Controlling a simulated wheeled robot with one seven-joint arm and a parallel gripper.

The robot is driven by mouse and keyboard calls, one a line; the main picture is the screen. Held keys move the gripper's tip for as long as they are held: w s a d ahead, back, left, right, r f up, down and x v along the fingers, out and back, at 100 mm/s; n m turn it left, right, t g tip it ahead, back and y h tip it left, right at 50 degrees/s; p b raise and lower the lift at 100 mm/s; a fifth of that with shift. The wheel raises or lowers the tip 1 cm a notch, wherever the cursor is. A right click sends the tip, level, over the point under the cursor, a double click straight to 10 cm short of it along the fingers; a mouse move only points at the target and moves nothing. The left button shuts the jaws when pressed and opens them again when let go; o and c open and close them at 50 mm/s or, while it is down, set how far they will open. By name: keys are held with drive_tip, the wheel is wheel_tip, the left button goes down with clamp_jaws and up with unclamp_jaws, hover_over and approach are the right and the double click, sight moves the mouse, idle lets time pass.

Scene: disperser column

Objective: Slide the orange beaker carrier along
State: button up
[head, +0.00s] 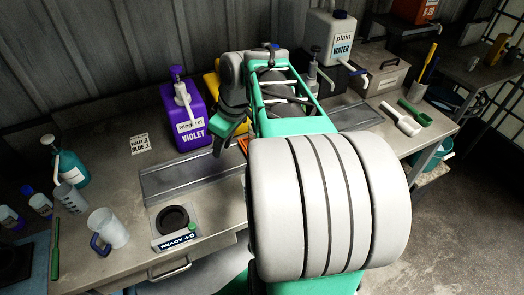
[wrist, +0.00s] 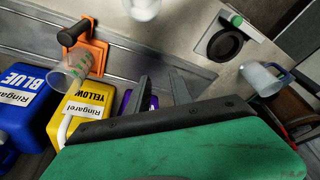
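The orange beaker carrier (wrist: 98,52) sits on the metal rail at the upper left of the wrist view. It has a dark round-ended handle (wrist: 74,33). A clear beaker with green marks (wrist: 80,64) is at the carrier. In the head view only a sliver of orange (head: 243,146) shows beside my arm, which hides the rest. My gripper (wrist: 158,76) is apart from the carrier, to its right in the wrist view. Its two fingers are spread with nothing between them. In the head view my gripper (head: 219,151) hangs above the rail, near the violet container.
The violet jug (head: 193,118) stands behind the rail (head: 175,182). Blue (wrist: 22,92) and yellow (wrist: 82,116) jugs stand near the carrier. A "READY" scale (head: 176,228) and a handled jug (head: 108,231) are at the front. The left rail stretch looks clear.

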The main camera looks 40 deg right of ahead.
drive_tip(key=s+d+f+n+y, duration=0.1)
drive_tip(key=s+d+n, duration=0.1)
drive_tip(key=d, duration=0.6)
drive_tip(key=s+d+f+n, duration=0.1)
drive_tip(key=s+d+n, duration=0.15)
drive_tip(key=d, duration=0.65)
drive_tip(key=shift+m, duration=0.35)
drive_tip(key=x, duration=1.1)
drive_tip(key=shift+w+a+f+p, duration=0.25)
drive_tip(key=shift+a+f+p, duration=0.05)
drive_tip(key=shift+a, duration=0.15)
drive_tip(key=shift+c, duration=0.4)
drive_tip(key=shift+t, duration=0.3)
clamp_jaws()
drive_tip(key=shift+d+r, duration=0.1)
drive_tip(key=shift+r, duration=0.05)
